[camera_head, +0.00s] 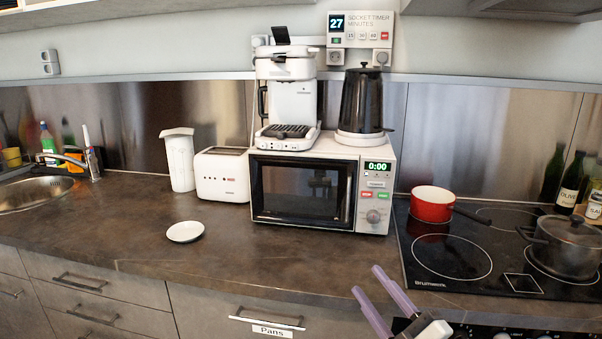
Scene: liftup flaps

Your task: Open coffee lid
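The white coffee machine (291,95) stands upright on top of the microwave. Its white top part (284,65) looks level, and a small dark piece (281,37) sticks up tilted above it. I cannot tell from here whether that piece is part of the lid. My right gripper (367,279) is at the bottom edge, right of centre. Its two purple fingers are apart with nothing between them. It is in front of the counter edge, well below and apart from the coffee machine. My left gripper is not in view.
The microwave (302,190) sits on the counter, with a black kettle (361,100) on it. A toaster (222,176) and white pitcher (180,160) stand left. A white dish (185,231) lies in front. A red pot (432,203) and grey pot (568,247) are on the stove.

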